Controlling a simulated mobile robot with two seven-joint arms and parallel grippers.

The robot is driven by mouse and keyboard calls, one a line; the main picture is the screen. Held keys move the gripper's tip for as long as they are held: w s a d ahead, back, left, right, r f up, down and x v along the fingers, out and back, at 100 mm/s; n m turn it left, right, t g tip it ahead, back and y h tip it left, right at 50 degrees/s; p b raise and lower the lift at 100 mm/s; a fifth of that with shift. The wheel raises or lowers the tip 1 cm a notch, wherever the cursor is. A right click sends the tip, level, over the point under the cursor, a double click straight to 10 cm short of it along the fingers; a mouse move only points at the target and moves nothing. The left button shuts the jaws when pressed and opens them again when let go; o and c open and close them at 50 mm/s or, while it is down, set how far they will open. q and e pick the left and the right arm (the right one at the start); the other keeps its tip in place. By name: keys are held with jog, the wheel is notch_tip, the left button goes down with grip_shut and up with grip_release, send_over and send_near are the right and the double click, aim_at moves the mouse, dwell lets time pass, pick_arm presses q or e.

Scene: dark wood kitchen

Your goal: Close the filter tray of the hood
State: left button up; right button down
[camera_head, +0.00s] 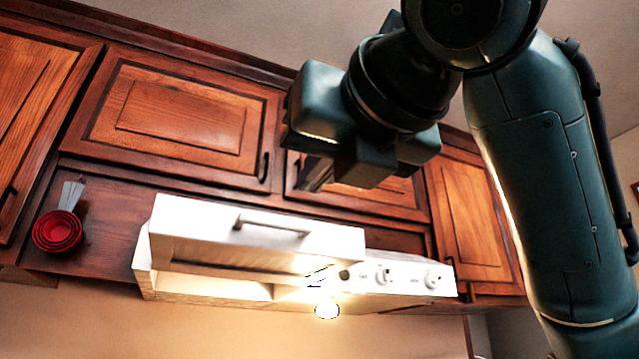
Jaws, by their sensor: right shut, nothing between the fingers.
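The white range hood (405,274) hangs under dark wood cabinets in the middle of the head view. Its white filter tray (250,240) stands out from the hood's front on the left part, with a gap below it, and has a grey bar handle (272,226). My right gripper (318,178) is in front of the cabinets, above the tray's right part in the picture and apart from the handle. Its fingers look shut and empty, partly hidden by the gripper body. My left gripper is not in view.
Wooden cabinet doors (178,115) with dark handles lie behind and above the hood. Red nested cups (58,232) hang at the far left. Knobs (383,275) and a lit lamp (327,308) are on the hood. Free room lies below it.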

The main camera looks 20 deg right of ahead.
aim_at(275, 221)
jog(key=w+p, duration=0.1)
jog(key=w, duration=0.8)
jog(key=shift+w+a, duration=0.15)
jog(key=shift+w, duration=0.15)
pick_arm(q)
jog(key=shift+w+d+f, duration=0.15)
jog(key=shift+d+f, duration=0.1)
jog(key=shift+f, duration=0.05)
pick_arm(e)
jog(key=shift+w, duration=0.35)
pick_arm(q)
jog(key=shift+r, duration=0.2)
pick_arm(e)
jog(key=shift+w, duration=0.1)
